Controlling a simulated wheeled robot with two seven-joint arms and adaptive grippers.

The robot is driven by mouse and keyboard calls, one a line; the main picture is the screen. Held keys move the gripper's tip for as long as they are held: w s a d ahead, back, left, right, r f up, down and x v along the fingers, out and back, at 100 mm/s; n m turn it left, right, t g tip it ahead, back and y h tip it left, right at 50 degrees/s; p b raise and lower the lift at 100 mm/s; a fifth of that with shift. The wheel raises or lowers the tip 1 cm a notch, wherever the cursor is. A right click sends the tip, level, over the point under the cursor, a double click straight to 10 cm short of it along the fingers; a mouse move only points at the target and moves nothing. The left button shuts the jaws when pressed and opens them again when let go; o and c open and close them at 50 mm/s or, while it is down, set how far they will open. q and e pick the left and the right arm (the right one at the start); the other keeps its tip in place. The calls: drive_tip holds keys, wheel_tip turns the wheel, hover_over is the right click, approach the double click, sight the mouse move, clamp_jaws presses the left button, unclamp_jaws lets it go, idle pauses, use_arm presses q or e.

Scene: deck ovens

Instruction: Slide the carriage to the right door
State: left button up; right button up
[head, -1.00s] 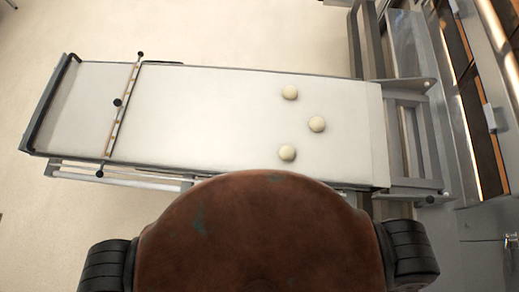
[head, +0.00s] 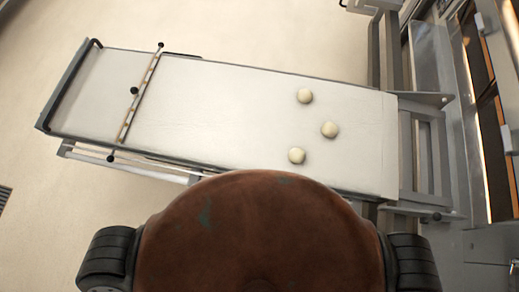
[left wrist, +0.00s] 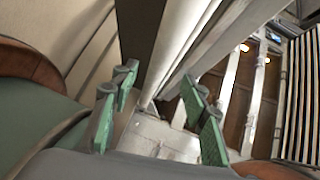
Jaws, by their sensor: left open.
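The carriage is a long loader with a pale belt (head: 230,120) and a grey frame, lying across the middle of the head view. Three round dough balls (head: 329,130) sit near its right end. Its right end stands beside the oven front (head: 485,120) with dark glass doors. I cannot tell which of these is the right door. My left gripper (left wrist: 160,108) shows only in the left wrist view. Its green-padded fingers are open, with a pale metal rail (left wrist: 178,45) running beyond and between them. I cannot tell if they touch it. My right gripper is out of view.
A thin crossbar (head: 140,90) with black knobs spans the belt's left part. A grey upright frame (head: 425,150) stands between the belt's right end and the ovens. Pale floor (head: 250,30) is clear behind the carriage. A dark grate (head: 4,198) shows at the left edge.

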use_arm(q)
drive_tip(key=shift+v, duration=2.25)
